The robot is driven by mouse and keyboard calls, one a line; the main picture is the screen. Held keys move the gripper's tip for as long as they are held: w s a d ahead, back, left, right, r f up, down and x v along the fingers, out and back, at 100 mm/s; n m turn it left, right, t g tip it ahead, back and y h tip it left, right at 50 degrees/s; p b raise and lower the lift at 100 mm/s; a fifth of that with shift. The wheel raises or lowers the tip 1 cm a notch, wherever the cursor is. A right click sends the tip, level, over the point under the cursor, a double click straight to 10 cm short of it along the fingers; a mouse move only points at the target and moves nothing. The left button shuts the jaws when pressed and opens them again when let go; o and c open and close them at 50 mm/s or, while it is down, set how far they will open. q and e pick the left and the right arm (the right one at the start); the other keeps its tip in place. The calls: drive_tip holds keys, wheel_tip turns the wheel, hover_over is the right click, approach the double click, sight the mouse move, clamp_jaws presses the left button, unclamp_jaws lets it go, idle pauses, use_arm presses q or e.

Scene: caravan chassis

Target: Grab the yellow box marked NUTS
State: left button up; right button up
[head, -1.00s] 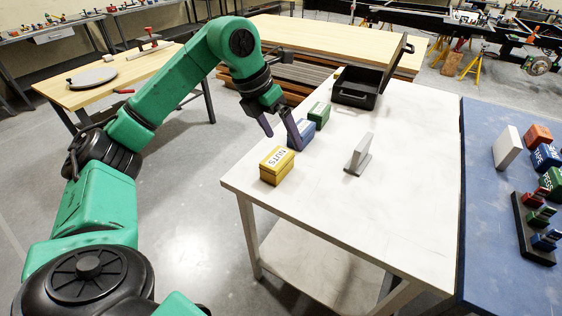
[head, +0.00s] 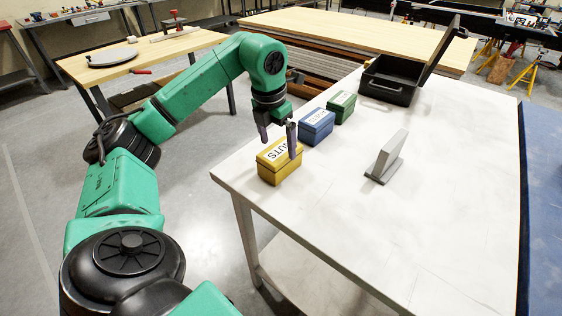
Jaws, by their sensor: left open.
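The yellow box marked NUTS (head: 279,166) sits near the left corner of the white table (head: 340,220). Its white top label is partly covered by my gripper. My left gripper (head: 278,144) is open, its two dark fingers pointing down over the box. One finger is on the left side of the label and the other on the right. I cannot tell whether the fingers touch the box. My right gripper is not in view.
A blue box (head: 317,127) and a green box (head: 341,106) stand in a row behind the yellow one. A grey upright plate on a base (head: 387,158) stands to the right. An open black case (head: 389,83) is at the back. The table's front is clear.

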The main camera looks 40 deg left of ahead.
use_arm(q)
drive_tip(key=f, duration=0.3)
drive_tip(key=w+f+p, duration=0.1)
drive_tip(key=f, duration=0.2)
drive_tip(key=shift+w+d+f, duration=0.1)
drive_tip(key=shift+d, duration=0.05)
drive_tip(key=c, duration=1.5)
